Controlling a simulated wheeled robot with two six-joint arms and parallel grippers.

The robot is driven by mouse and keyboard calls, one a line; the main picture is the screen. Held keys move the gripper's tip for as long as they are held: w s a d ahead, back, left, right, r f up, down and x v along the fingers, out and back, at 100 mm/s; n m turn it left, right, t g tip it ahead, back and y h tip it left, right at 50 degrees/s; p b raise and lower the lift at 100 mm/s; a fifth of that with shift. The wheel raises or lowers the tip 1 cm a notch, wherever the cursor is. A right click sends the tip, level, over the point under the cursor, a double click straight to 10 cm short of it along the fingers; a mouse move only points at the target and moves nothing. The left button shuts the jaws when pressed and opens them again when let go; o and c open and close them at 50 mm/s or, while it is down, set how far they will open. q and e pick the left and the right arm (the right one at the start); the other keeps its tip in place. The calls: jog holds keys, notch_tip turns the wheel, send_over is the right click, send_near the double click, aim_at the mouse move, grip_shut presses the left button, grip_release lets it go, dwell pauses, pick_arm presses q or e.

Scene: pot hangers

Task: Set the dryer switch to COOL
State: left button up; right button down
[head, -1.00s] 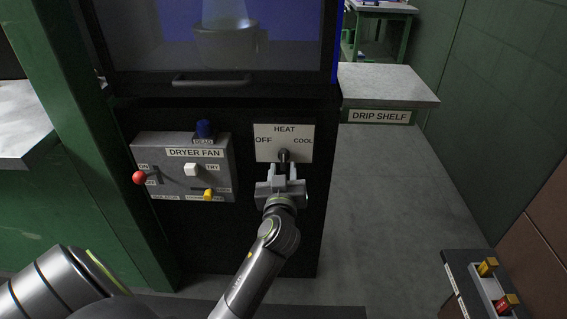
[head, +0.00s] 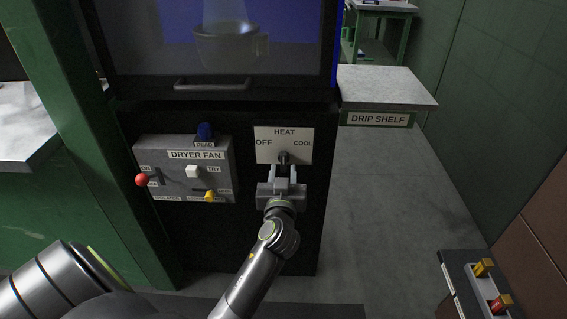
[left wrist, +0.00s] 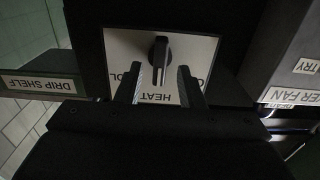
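The dryer switch is a dark knob (head: 283,157) on a white plate (head: 264,145) marked HEAT at the top, OFF at left and COOL at right. In the left wrist view the plate appears upside down, and the knob (left wrist: 159,50) stands about vertical, in line with HEAT. My left gripper (head: 284,172) is just below and in front of the knob. In the left wrist view its two fingers (left wrist: 160,75) are apart, with the knob's near end showing between the tips; no contact is visible. My right gripper is not in view.
Left of the plate is the DRYER FAN box (head: 185,168) with a red knob (head: 142,180), a blue knob (head: 205,131) and other controls. A windowed door with a handle (head: 212,84) is above. The drip shelf (head: 385,88) is at right; a switch box (head: 490,290) is lower right.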

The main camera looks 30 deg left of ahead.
aim_at(284, 162)
pick_arm(q)
jog(key=shift+b+x, duration=0.35)
jog(key=shift+x, duration=1.1)
grip_shut()
jog(key=m, duration=0.6)
jog(key=shift+m, duration=0.3)
jog(key=shift+o, duration=0.2)
grip_release()
